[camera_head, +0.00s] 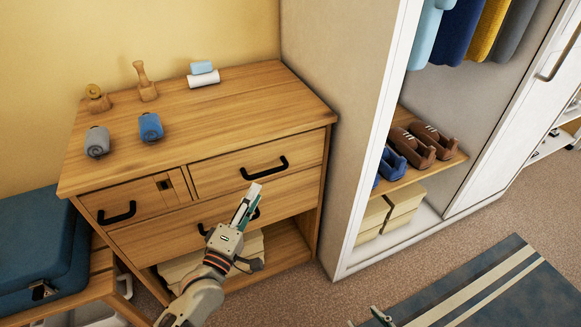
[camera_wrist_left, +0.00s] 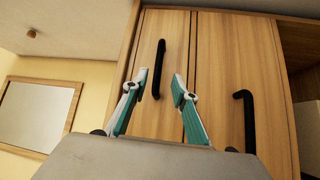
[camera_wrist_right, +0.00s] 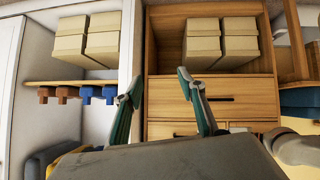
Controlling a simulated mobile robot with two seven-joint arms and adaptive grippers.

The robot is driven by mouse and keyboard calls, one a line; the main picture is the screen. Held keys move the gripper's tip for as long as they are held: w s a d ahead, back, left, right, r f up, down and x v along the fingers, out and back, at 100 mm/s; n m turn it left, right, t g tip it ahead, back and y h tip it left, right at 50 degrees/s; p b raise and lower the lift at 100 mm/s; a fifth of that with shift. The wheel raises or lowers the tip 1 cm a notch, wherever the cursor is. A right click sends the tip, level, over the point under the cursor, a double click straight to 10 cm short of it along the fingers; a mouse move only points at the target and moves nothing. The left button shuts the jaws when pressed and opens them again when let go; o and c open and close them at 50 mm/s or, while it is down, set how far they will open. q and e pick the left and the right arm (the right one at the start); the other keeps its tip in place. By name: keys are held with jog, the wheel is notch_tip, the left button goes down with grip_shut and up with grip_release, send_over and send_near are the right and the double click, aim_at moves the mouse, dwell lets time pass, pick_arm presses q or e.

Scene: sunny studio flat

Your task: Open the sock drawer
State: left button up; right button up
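The wooden dresser (camera_head: 215,110) has a small top left drawer (camera_head: 145,203), a top right drawer (camera_head: 225,173) and a wide drawer (camera_head: 165,238) below; all look shut. I cannot tell by any label which is the sock drawer. My left gripper (camera_head: 248,200) is open and empty in front of the top right drawer, below its black handle (camera_head: 264,168). In the left wrist view that handle (camera_wrist_left: 158,70) shows ahead between the open fingertips, apparently untouched. The wide drawer's handle (camera_wrist_left: 245,120) is right of them. My right gripper (camera_wrist_right: 157,86) is open and empty, away from the dresser.
On the dresser top are a grey roll (camera_head: 97,142), a blue roll (camera_head: 150,127), two wooden items and a small stack. A blue case (camera_head: 40,245) stands left. The open wardrobe (camera_head: 335,120) stands close on the right. A striped rug (camera_head: 480,290) lies in front.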

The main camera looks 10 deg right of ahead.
aim_at(267, 171)
pick_arm(q)
jog(key=shift+b+x, duration=0.65)
jog(key=shift+x, duration=3.65)
jog(key=shift+d+r, duration=0.15)
grip_shut()
